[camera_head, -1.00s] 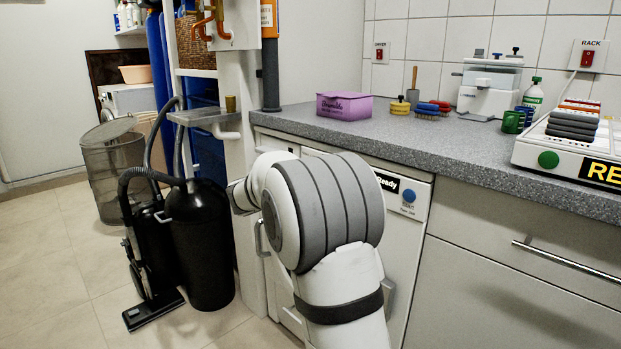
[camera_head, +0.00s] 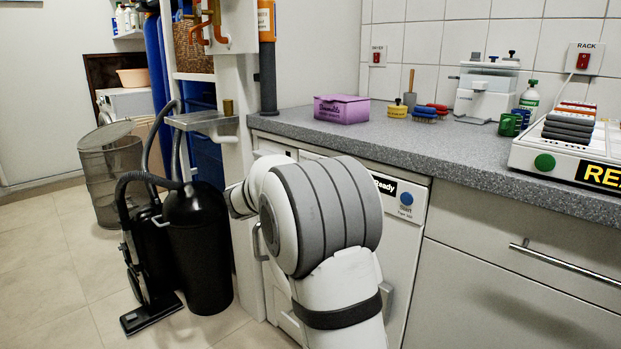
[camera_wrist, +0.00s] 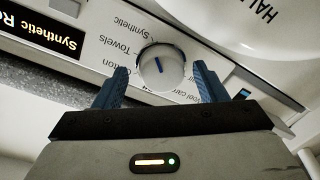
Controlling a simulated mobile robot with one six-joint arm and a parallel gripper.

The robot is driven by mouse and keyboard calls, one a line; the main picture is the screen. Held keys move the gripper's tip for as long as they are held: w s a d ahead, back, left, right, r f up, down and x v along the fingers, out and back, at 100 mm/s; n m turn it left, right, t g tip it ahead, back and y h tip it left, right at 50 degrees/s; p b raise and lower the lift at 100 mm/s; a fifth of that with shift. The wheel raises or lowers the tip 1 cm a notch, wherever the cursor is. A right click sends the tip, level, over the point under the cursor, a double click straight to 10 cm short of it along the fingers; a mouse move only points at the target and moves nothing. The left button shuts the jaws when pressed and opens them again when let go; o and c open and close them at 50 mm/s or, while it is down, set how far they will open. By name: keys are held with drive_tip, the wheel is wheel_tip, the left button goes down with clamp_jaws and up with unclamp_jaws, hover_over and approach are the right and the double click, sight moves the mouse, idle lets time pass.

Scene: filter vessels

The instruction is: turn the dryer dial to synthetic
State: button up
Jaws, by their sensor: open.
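The dryer dial (camera_wrist: 160,63) is a round white knob with a dark blue pointer line, in the wrist view, where the panel appears upside down. Printed labels around it include Synthetic, Towels, part of "Cotton" and part of "Wool care". Which label the pointer marks is hard to tell. A display (camera_wrist: 45,30) at the left reads "Synthetic R", cut off. My gripper (camera_wrist: 160,80) is open, its blue fingers on either side of the dial with a gap at each side. In the head view my arm hides the dial and my gripper.
The white machine front (camera_head: 400,240) with a "Ready" display and blue Start button stands under the grey counter (camera_head: 450,150). A black vacuum cleaner (camera_head: 150,250) stands on the floor at left. A purple box (camera_head: 341,109) sits on the counter.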

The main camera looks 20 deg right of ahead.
drive_tip(key=p+v, duration=0.2)
drive_tip(key=v, duration=0.5)
drive_tip(key=shift+a, duration=0.25)
drive_tip(key=shift+s, duration=0.15)
